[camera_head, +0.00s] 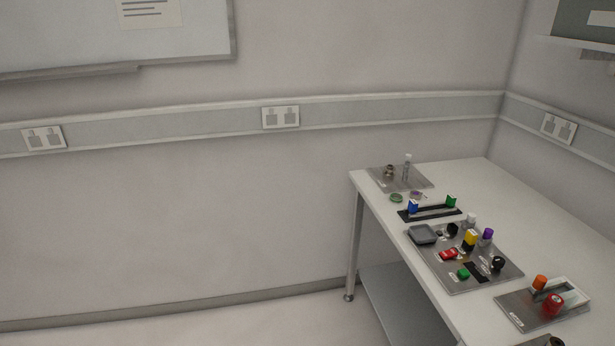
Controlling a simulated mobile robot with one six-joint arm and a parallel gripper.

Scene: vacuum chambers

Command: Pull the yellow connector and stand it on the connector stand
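The yellow connector (470,238) stands upright on the grey metal plate (450,283) in the middle of the white table. It looks small and far away, and how it is seated in the plate cannot be made out. A dark slotted rack (431,216) lies behind that plate, with a blue connector (413,207) at its left end and a green one (451,201) at its right end. This rack looks like the connector stand, but I cannot be sure. My gripper is not in view.
Close around the yellow connector are a purple-capped part (487,234), a red part (449,254), a green block (463,273) and black knobs. An orange-and-red fixture (553,302) stands nearer. The floor left of the table is open.

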